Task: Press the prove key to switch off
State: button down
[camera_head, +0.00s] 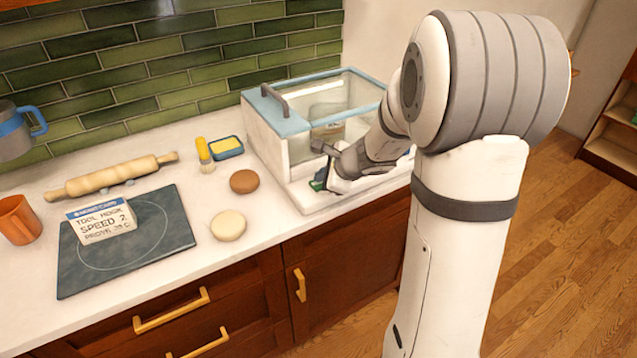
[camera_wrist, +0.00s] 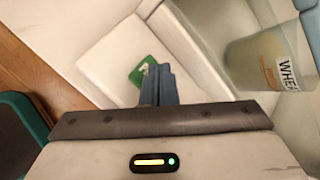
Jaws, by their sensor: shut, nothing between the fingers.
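The prove key appears as a green key (camera_wrist: 143,72) with a pale mark on it, on the white front ledge of the glass-walled box. In the head view a bit of green (camera_head: 318,184) shows there, mostly hidden by my gripper. My gripper (camera_head: 336,178) is low over that ledge. In the wrist view my gripper (camera_wrist: 163,72) is shut and empty, its fingertips overlapping the right edge of the green key. I cannot tell whether they touch it or whether the key is pressed down.
The box (camera_head: 272,140) has a blue-framed lid with a grey handle. Inside stands a labelled container (camera_wrist: 262,65). On the counter lie a brown round (camera_head: 244,181), a pale round (camera_head: 228,225), a rolling pin (camera_head: 112,177) and a card (camera_head: 101,220) on a dark plate.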

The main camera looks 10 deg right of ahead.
jog(key=shift+f+b, duration=0.3)
jog(key=shift+f, duration=0.05)
jog(key=shift+r, duration=0.45)
jog(key=shift+p, duration=0.3)
jog(key=shift+r+p, duration=2.3)
jog(key=shift+r, duration=0.7)
